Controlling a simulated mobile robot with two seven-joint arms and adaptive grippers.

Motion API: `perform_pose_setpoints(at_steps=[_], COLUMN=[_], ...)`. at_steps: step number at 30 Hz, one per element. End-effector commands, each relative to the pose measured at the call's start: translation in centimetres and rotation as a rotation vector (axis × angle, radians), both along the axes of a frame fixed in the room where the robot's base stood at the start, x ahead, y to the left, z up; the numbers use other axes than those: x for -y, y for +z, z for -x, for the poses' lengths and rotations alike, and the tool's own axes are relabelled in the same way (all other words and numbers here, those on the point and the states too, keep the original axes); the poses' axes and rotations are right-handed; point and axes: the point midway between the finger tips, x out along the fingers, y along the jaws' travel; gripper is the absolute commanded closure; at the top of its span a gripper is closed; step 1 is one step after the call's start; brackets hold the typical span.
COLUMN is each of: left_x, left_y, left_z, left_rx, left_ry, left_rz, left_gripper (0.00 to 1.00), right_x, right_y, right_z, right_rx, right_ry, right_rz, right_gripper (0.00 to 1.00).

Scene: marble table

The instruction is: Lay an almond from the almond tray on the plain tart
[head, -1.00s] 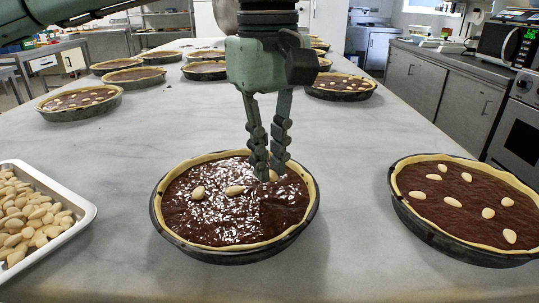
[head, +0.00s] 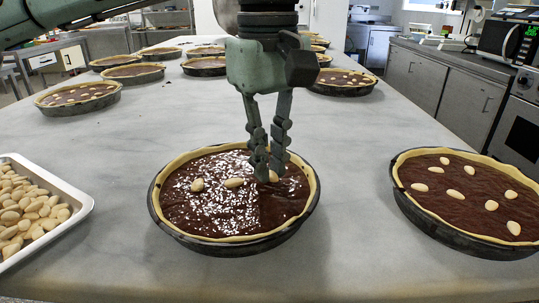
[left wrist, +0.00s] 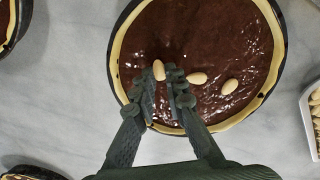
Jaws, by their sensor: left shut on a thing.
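The tart (head: 228,215) in the middle front has a glossy dark filling, a pale crust and a dark pan. Two almonds lie on it, one at the left (head: 197,185) and one nearer the middle (head: 234,183). My left gripper (head: 267,172) points down over its right back part, shut on a third almond (head: 274,176) low at the filling. In the left wrist view this almond (left wrist: 159,70) shows at the fingertips; I cannot tell if it touches the filling. The almond tray (head: 84,207), heaped with almonds, stands at the left. My right gripper is out of view.
A tart with several scattered almonds (head: 460,200) stands close at the right. More tarts, such as one at the back left (head: 78,99) and one at the back right (head: 343,82), stand farther along the marble table (head: 365,150). Bare marble lies between the front tarts.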

Motion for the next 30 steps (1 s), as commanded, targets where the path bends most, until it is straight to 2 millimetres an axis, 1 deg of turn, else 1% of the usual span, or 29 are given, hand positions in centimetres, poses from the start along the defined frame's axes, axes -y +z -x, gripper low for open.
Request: perform_pose_setpoints(at_steps=[4,5,10,24,26,30], left_x=[0.0,0.0,0.0,0.0,0.0,0.0], left_y=[0.0,0.0,0.0,0.1,0.2,1.3], left_z=[0.0,0.0,0.0,0.0,0.0,0.0], left_rx=[0.0,0.0,0.0,0.001,0.001,0.001], left_ry=[0.0,0.0,0.0,0.0,0.0,0.0], left_rz=[0.0,0.0,0.0,-0.001,-0.001,-0.001], left_gripper=[0.95,0.85,0.64,0.64,0.64,0.64], right_x=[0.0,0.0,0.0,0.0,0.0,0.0], right_y=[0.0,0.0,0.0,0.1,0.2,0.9], right_z=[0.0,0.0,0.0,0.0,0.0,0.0], right_rx=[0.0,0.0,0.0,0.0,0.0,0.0], right_ry=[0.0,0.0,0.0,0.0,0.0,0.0], right_rz=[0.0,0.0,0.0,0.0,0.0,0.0], right_gripper=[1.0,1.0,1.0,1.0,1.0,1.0])
